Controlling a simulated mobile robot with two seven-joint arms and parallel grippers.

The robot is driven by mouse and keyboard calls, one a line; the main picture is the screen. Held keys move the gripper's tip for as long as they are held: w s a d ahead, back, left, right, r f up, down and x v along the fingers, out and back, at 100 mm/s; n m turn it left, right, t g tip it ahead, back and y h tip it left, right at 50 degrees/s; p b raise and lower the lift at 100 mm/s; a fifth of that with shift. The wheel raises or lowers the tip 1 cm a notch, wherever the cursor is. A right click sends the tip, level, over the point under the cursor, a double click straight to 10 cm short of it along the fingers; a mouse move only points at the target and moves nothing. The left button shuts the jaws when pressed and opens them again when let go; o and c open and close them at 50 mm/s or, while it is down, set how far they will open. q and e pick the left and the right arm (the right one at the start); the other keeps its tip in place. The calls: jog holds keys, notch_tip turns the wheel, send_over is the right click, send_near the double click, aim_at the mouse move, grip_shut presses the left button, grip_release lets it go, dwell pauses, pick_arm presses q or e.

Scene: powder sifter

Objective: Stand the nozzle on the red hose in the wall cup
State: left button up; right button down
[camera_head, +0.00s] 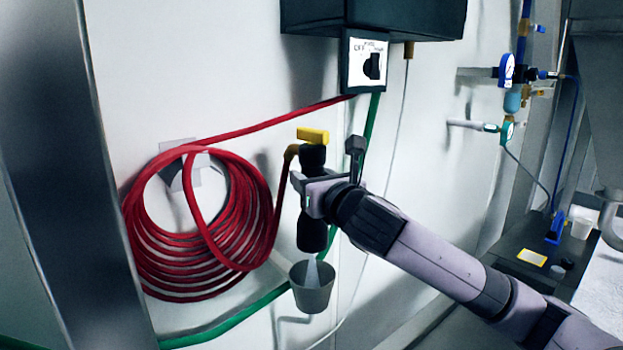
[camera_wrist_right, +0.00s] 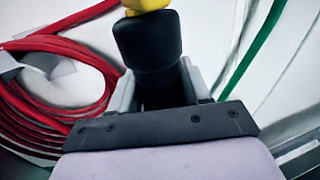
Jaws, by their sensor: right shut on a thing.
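The nozzle (camera_head: 312,232) is a black handle with a yellow lever on top and a pale tip pointing down. The red hose (camera_head: 262,195) runs from its top to a coil on the wall. My right gripper (camera_head: 312,188) is shut on the nozzle's middle and holds it upright. The nozzle's black body also shows in the right wrist view (camera_wrist_right: 148,40), between the fingers (camera_wrist_right: 160,85). The grey wall cup (camera_head: 312,292) is directly below. The pale tip overlaps the cup's opening in the head view; I cannot tell how deep it reaches. My left gripper is not in view.
The coiled hose hangs on a wall bracket (camera_head: 180,150) at left. A dark box with a switch panel (camera_head: 367,62) is above. A green hose (camera_head: 240,318) passes behind the cup. Gauges (camera_head: 507,68) and a dark bench (camera_head: 510,262) are at right.

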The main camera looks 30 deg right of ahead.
aim_at(319, 247)
jog(key=shift+f+b, duration=3.4)
jog(key=shift+f, duration=2.9)
jog(key=shift+f+b, duration=0.3)
jog(key=shift+f, duration=0.35)
jog(key=shift+c, duration=2.2)
grip_release()
jog(key=shift+f, duration=0.15)
jog(key=shift+s, duration=0.15)
jog(key=s+a, duration=0.1)
jog(key=s, duration=0.5)
jog(key=shift+s+b, duration=0.35)
jog(key=shift+s, duration=0.05)
jog(key=shift+a, duration=0.1)
